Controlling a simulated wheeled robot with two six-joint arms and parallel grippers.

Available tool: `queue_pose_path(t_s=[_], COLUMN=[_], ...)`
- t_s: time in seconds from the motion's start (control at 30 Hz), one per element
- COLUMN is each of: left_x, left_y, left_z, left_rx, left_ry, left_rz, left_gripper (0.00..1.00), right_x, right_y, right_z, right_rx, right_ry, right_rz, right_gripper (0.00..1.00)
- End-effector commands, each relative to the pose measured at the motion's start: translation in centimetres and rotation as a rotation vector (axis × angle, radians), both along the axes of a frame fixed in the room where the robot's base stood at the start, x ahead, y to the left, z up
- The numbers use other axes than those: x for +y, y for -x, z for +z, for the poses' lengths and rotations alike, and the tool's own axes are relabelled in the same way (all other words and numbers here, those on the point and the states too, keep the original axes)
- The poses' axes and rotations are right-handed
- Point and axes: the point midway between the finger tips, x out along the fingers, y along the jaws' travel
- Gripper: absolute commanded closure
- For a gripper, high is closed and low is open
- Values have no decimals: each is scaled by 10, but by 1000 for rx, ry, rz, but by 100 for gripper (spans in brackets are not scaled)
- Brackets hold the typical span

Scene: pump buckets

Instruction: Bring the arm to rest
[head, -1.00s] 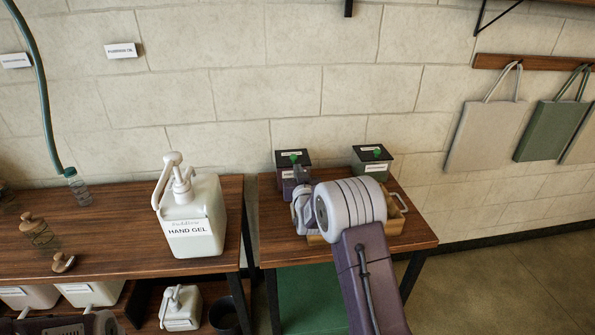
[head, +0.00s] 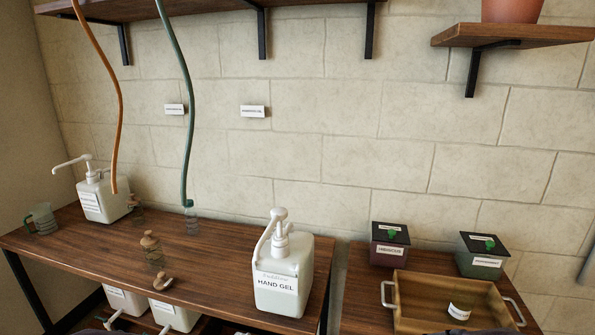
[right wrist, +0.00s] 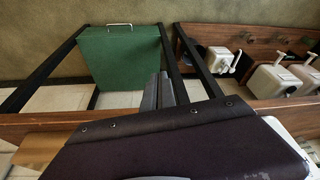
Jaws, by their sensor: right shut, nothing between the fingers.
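My right gripper (right wrist: 165,92) shows in the right wrist view as grey fingers beyond my dark wrist housing. The fingers are together and hold nothing. They point toward the space under the tables, near a green box (right wrist: 122,57). In the head view neither gripper can be made out. My left gripper is in no view. The wooden tray (head: 400,300) stands on the right table with a small white label piece (head: 459,311) in it, and no arm covers it.
The hand gel pump bucket (head: 283,278) stands at the right end of the long table (head: 215,245). Another pump bucket (head: 102,200) is at its left. Two lidded boxes (head: 389,244) (head: 481,256) sit behind the tray. Hoses hang above the long table.

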Motion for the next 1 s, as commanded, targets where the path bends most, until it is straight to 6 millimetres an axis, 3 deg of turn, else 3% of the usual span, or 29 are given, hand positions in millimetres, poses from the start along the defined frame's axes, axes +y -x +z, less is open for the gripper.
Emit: queue_pose_path(t_s=[0.1, 0.13, 0.2, 0.4, 0.47, 0.57, 1.0], left_x=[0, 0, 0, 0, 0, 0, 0], left_y=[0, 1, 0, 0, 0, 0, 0], left_z=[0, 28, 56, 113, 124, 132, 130], left_rx=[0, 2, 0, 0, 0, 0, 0], left_ry=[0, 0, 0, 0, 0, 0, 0], left_rz=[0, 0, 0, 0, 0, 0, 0], left_gripper=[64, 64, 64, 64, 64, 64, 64], right_x=[-1, -1, -1, -1, -1, -1, -1], right_y=[60, 57, 55, 55, 54, 54, 54], right_z=[-15, 13, 41, 99, 110, 117, 115], right_rx=[234, 223, 217, 216, 216, 215, 215], right_ry=[1, 1, 1, 1, 1, -1, -1], right_rz=[-8, -10, -11, -11, -11, -11, -11], right_gripper=[100, 100, 100, 100, 100, 100, 100])
